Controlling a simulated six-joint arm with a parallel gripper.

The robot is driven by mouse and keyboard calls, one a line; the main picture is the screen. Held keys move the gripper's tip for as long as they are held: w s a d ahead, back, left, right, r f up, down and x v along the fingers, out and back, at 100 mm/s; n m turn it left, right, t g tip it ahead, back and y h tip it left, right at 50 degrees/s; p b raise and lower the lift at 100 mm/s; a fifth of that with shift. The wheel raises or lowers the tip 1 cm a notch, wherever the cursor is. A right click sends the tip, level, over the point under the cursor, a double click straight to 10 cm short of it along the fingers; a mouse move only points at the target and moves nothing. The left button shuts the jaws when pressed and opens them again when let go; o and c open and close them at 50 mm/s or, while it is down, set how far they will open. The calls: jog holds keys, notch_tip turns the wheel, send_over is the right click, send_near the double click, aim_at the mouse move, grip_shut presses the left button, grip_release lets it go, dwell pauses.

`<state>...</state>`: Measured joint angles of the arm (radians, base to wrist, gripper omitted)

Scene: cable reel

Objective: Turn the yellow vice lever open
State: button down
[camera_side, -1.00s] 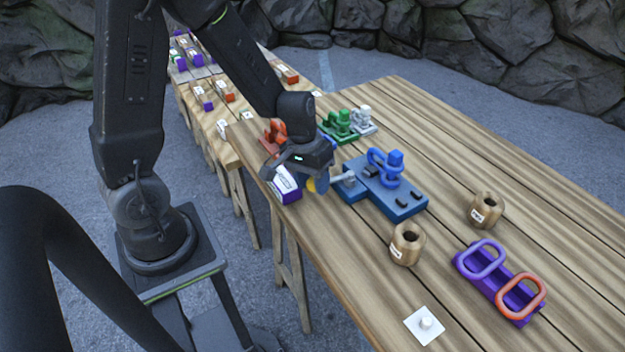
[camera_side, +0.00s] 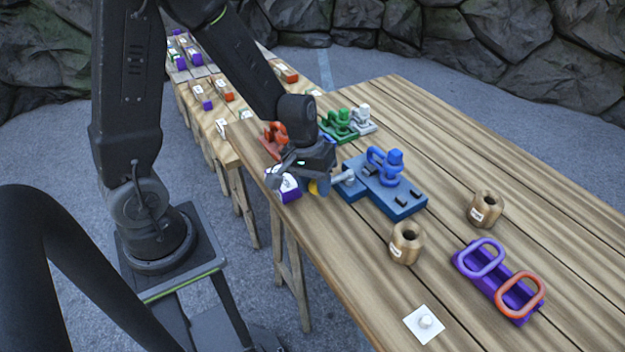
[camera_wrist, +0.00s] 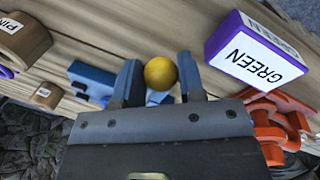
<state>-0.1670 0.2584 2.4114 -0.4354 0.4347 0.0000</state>
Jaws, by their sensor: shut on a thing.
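The blue vice (camera_side: 398,203) stands on the wooden table, with a blue looped part (camera_side: 385,163) on top and a grey rod on its left side. The lever's yellow ball knob (camera_side: 313,187) shows at the rod's left end, partly hidden by my gripper (camera_side: 318,182). In the wrist view the yellow knob (camera_wrist: 160,73) sits between the two blue-grey fingers of my gripper (camera_wrist: 159,82), which is shut on it. Part of the vice's blue body (camera_wrist: 92,80) shows behind the fingers there.
A purple box labelled GREEN (camera_wrist: 258,50) stands close beside my gripper, with an orange-red fixture (camera_wrist: 275,125) nearby. Green (camera_side: 340,124) and white fixtures (camera_side: 362,120) stand behind the vice. Wooden spools (camera_side: 407,243) and a purple tray with rings (camera_side: 497,292) lie to the right.

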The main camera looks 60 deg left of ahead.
jog(key=d+n, duration=0.2)
jog(key=n, duration=0.1)
jog(key=d+n, duration=0.1)
jog(key=shift+w+d+t+y, duration=0.2)
jog(key=shift+w+t+y, duration=0.1)
jog(key=shift+w, duration=0.1)
jog(key=d+n, duration=0.1)
jog(key=w+d+n, duration=0.1)
jog(key=n, duration=0.1)
jog(key=w+d+n, duration=0.1)
jog(key=n, duration=0.1)
jog(key=shift+y, duration=0.4)
jog(key=w+n, duration=0.1)
jog(key=w+d+n, duration=0.1)
jog(key=n, duration=0.1)
jog(key=w+d+n, duration=0.1)
jog(key=shift+n+y, duration=0.3)
jog(key=shift+y, duration=0.1)
jog(key=shift+w+d+n, duration=0.3)
jog(key=shift+w+n, duration=0.55)
jog(key=shift+n, duration=0.35)
jog(key=shift+w+n+y, duration=0.4)
jog(key=shift+w+n, duration=0.5)
jog(key=shift+n, duration=0.4)
jog(key=c, duration=0.7)
grip_release()
jog(key=shift+d, duration=0.1)
jog(key=shift+c, duration=0.2)
jog(key=shift+r, duration=0.1)
